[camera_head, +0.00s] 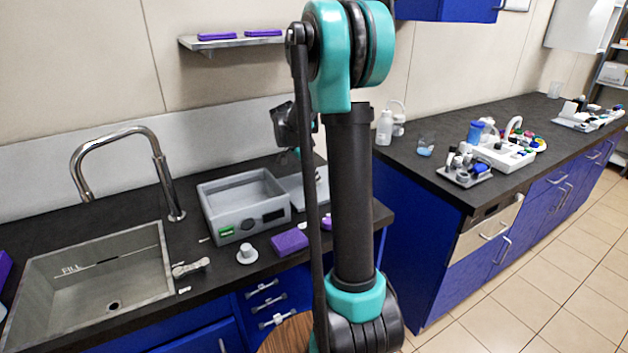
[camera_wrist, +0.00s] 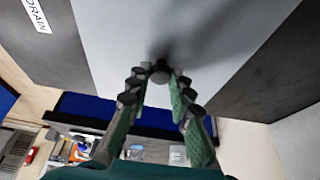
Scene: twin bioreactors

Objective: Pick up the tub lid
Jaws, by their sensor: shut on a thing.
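The tub lid (camera_wrist: 125,35) is a pale grey flat plate that fills the middle of the wrist view. A small round dark knob (camera_wrist: 160,74) stands on it. My gripper (camera_wrist: 158,77) has its two green-padded fingers around the knob, shut on it. In the head view the lid (camera_head: 294,184) lies partly behind my arm, just right of the open grey tub (camera_head: 215,208). My gripper is mostly hidden behind my arm there, so I cannot tell whether the lid touches the counter.
A sink (camera_head: 85,290) with a tall tap (camera_head: 160,165) is on the left. A purple block (camera_head: 289,242) and a small white cup-like piece (camera_head: 247,253) sit in front of the tub. A wall shelf (camera_head: 230,42) hangs above. A second counter (camera_head: 440,150) stands to the right.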

